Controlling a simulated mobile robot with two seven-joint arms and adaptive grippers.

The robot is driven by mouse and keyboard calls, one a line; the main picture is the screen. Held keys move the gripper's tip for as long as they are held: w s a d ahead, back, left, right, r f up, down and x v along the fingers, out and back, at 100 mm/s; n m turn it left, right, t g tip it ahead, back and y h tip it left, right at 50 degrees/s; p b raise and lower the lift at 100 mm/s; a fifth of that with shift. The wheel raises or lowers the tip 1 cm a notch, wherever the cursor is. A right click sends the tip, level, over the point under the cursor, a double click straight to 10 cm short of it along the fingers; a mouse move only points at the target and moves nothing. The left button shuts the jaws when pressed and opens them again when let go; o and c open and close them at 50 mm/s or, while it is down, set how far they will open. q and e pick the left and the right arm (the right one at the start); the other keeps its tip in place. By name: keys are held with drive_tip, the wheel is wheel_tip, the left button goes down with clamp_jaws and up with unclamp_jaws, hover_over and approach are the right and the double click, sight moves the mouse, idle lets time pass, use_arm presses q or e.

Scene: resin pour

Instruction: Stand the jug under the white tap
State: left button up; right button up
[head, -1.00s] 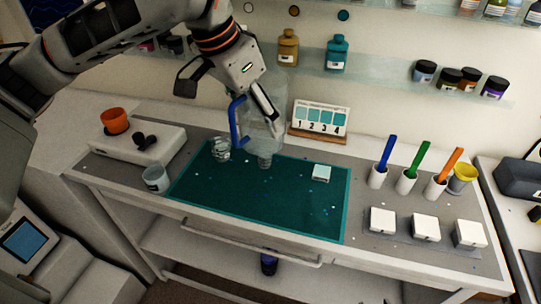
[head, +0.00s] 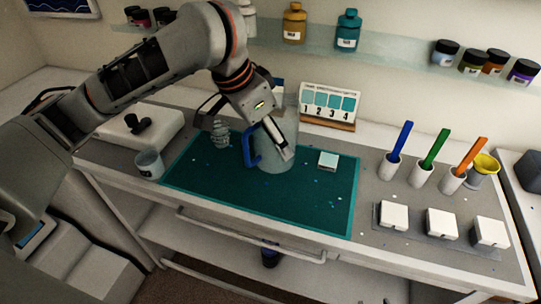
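The jug (head: 274,161) is clear grey with a blue handle (head: 249,150). It is upright over the back middle of the green mat; I cannot tell whether its base touches the mat. My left gripper (head: 279,145) comes down from above with one pale finger across the near side of the jug, and appears to grip it. The other finger's contact is hidden. I cannot make out a white tap in the head view. My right gripper is not in view.
A clear cup (head: 220,132) stands left of the jug, and a grey cup (head: 149,164) by the green mat's (head: 300,205) left edge. A small pale block (head: 328,160) lies right. A numbered card (head: 328,103) stands behind. The mat's front is mostly clear.

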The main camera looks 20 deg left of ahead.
sight(270, 153)
use_arm(q)
drive_tip(key=shift+f, duration=0.6)
wheel_tip(270, 153, down, 3)
drive_tip(key=shift+f+b, duration=0.15)
drive_tip(key=shift+b, duration=0.6)
drive_tip(key=shift+f, duration=0.25)
drive_tip(key=shift+r, duration=0.2)
drive_tip(key=shift+f, duration=0.1)
drive_tip(key=o, duration=1.2)
